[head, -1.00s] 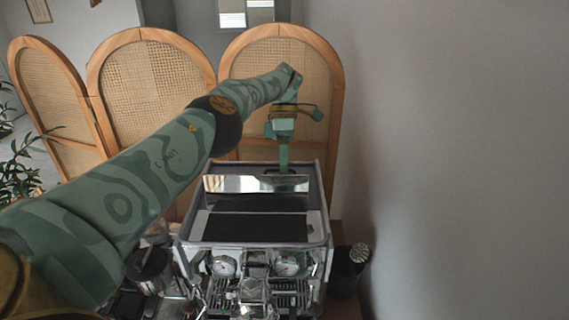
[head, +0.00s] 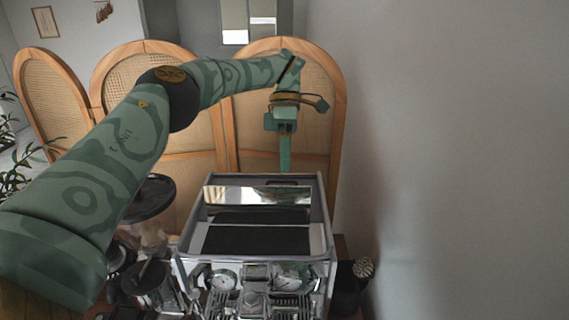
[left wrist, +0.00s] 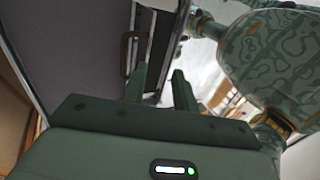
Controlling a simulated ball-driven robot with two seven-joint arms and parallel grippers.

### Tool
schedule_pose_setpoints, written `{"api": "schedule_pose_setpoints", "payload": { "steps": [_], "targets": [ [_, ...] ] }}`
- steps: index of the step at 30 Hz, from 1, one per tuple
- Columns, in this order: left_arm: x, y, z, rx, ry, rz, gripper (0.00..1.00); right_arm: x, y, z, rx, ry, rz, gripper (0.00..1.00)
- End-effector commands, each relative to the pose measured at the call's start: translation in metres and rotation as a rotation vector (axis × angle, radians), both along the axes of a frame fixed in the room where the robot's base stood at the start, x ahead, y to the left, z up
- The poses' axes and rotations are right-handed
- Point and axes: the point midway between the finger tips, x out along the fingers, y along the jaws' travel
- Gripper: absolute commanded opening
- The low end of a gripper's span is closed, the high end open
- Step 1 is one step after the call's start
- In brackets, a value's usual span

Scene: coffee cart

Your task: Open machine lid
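The coffee machine (head: 325,240) is a chrome and grey box at the lower centre of the head view. Its top has a raised rim around a mirror-like strip and a dark panel (head: 258,239); the lid appears closed. A dark handle (head: 283,183) lies at the rear of the top, and a dark handle (left wrist: 127,52) also shows in the left wrist view. My left gripper (head: 285,169) points down at the machine's rear edge. In the left wrist view its two fingers (left wrist: 158,78) are apart with nothing between them, near the handle but not around it. My right gripper is out of view.
A rattan folding screen (head: 160,100) stands behind the machine. A grey wall (head: 460,160) is close on the right. A dark container (head: 345,290) stands right of the machine. A dark round-topped item (head: 150,197) and other gear crowd its left.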

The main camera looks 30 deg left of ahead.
Motion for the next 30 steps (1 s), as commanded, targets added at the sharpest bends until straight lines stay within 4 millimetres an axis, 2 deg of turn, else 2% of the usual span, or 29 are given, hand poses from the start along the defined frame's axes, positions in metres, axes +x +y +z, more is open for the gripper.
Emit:
{"api": "schedule_pose_setpoints", "payload": {
  "steps": [4,9,15,21,30],
  "targets": [
    [-0.022,-0.013,0.029,-0.002,-0.006,-0.004,0.29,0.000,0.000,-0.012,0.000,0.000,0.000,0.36],
    [-0.052,-0.034,0.041,-0.002,-0.003,-0.004,0.29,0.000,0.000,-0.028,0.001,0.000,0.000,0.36],
    [-0.081,-0.054,0.058,-0.001,-0.002,-0.003,0.29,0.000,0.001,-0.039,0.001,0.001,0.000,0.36],
    [-0.093,-0.062,0.066,0.000,-0.001,-0.001,0.29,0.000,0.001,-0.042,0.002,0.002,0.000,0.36],
    [-0.094,-0.063,0.067,0.001,0.000,0.000,0.29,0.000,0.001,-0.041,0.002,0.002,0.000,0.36]
  ]
}}
